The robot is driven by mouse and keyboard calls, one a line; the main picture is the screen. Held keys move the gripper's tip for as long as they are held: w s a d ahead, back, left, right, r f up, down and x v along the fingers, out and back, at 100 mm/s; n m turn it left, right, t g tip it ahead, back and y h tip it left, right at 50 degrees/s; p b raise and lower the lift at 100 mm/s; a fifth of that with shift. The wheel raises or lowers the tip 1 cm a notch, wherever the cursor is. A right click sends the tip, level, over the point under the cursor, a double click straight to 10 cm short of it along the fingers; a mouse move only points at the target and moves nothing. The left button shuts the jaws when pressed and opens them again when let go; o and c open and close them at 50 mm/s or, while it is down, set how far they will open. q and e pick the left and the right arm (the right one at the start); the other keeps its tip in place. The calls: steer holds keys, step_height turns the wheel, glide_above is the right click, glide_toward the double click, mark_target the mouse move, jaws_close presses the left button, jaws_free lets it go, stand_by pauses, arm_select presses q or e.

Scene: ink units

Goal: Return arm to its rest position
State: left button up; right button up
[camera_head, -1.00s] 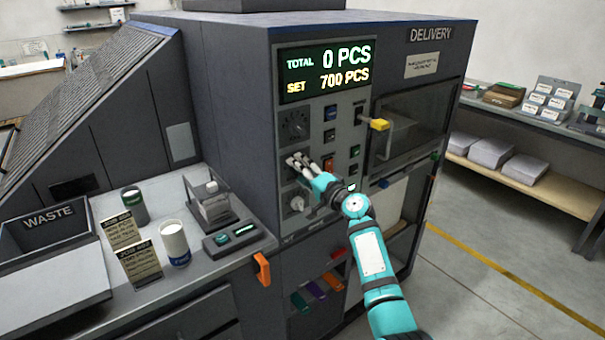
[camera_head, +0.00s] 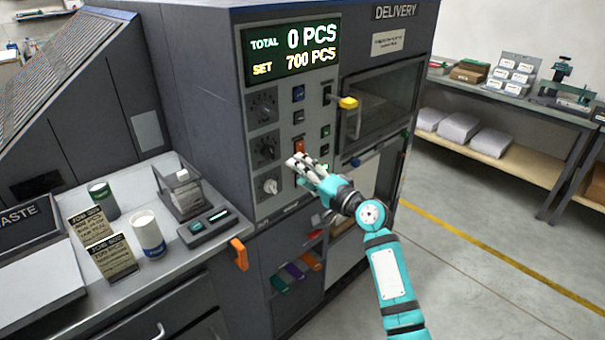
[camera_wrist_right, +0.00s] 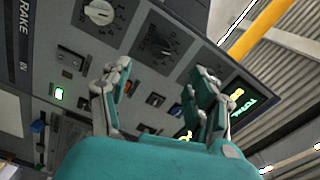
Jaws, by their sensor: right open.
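My right gripper (camera_head: 299,163) is open and empty. In the head view its fingers point up and left in front of the machine's control panel (camera_head: 282,122), to the right of the column of knobs and just below an orange switch (camera_head: 299,146). The right wrist view shows its two fingers (camera_wrist_right: 165,82) spread wide with nothing between them and the panel behind, including a white knob (camera_wrist_right: 99,11) and a dark knob (camera_wrist_right: 155,45). My teal right arm reaches in from the bottom. My left gripper is not in view.
A yellow handle (camera_head: 347,103) sticks out above the gripper. Cups, cards and a clear box (camera_head: 182,190) stand on the left counter. Open floor (camera_head: 470,260) lies to the right of the machine.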

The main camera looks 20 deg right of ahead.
stand_by(0.3)
step_height(320, 180, down, 21)
steer(key=s+n+g+h, duration=0.1)
steer(key=s+g+h, duration=0.1)
steer(key=g, duration=0.2)
steer(key=s+a+f+n+g+h, duration=0.1)
steer(key=s+f, duration=0.3)
steer(key=f, duration=0.3)
steer(key=s+f+n+g+h+b, duration=0.15)
steer(key=s+f, duration=0.25)
steer(key=f, duration=0.4)
steer(key=s+a+f+g, duration=0.1)
steer(key=s+f+g, duration=0.1)
steer(key=s+f, duration=0.4)
steer(key=s+f+n+g, duration=0.2)
steer(key=s+f, duration=0.6)
steer(key=s, duration=0.6)
steer(key=s+f+n+g+h, duration=0.1)
steer(key=s+f+n+g, duration=0.2)
steer(key=s+f, duration=0.5)
steer(key=s+a+f+n+g, duration=0.1)
steer(key=s+f+n, duration=0.4)
steer(key=s, duration=1.6)
step_height(320, 180, down, 4)
steer(key=shift+f+g+h+b, duration=0.1)
steer(key=shift+g+h+b, duration=0.3)
steer(key=shift+g, duration=0.35)
